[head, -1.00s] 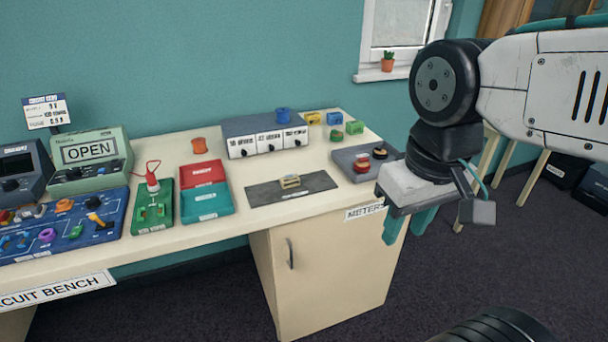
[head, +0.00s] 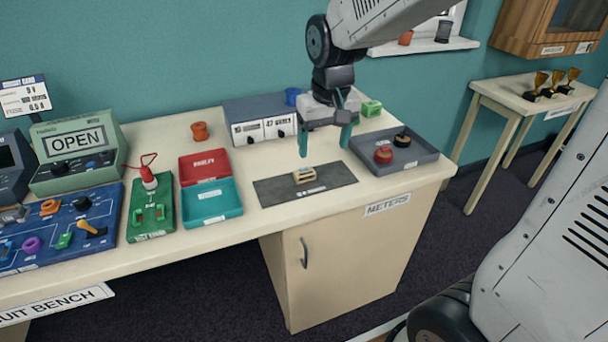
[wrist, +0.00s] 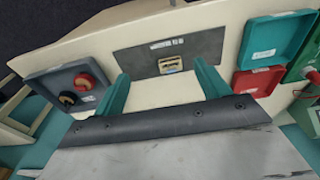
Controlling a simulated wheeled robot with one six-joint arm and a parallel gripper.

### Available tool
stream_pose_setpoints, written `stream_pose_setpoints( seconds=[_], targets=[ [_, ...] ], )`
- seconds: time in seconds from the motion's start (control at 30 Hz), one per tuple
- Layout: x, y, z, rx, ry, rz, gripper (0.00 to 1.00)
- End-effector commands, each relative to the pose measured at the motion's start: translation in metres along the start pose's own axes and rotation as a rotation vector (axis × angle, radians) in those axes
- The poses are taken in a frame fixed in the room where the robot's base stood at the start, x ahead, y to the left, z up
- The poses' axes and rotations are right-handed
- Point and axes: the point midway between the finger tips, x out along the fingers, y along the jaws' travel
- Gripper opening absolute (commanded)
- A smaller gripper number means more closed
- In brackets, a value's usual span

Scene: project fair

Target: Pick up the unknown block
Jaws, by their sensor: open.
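The unknown block looks like a small beige block (head: 304,175) with dark markings, lying on a dark grey mat (head: 272,192) on the bench. In the wrist view the block (wrist: 171,66) sits on the mat (wrist: 203,48), beyond and between my fingertips. My gripper (head: 325,150) has teal fingers spread apart with nothing between them. In the head view it hangs above the bench, over the back of the mat and just above and behind the block. The fingers also frame the block in the wrist view (wrist: 162,80), apart from it.
A grey tray (head: 429,158) with a red and a black knobbed piece stands right of the mat. A red and teal open box (head: 240,208) lies to the left.

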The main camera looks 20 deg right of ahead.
Motion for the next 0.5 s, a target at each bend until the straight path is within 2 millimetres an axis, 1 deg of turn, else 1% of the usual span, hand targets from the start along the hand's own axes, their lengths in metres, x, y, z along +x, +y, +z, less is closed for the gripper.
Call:
stream_pose_setpoints(
  seconds=[0.03, 0.1, 0.2, 0.33, 0.5],
  targets=[
    [0.016, -0.003, -0.016, -0.001, -0.008, 0.0, 0.75],
    [0.031, -0.006, -0.033, 0.0, -0.006, 0.0, 0.75],
    [0.048, -0.009, -0.05, 0.0, -0.003, -0.001, 0.75],
    [0.061, -0.011, -0.059, 0.0, -0.001, -0.001, 0.75],
    [0.08, -0.011, -0.061, 0.0, -0.001, -0.001, 0.75]
  ],
)
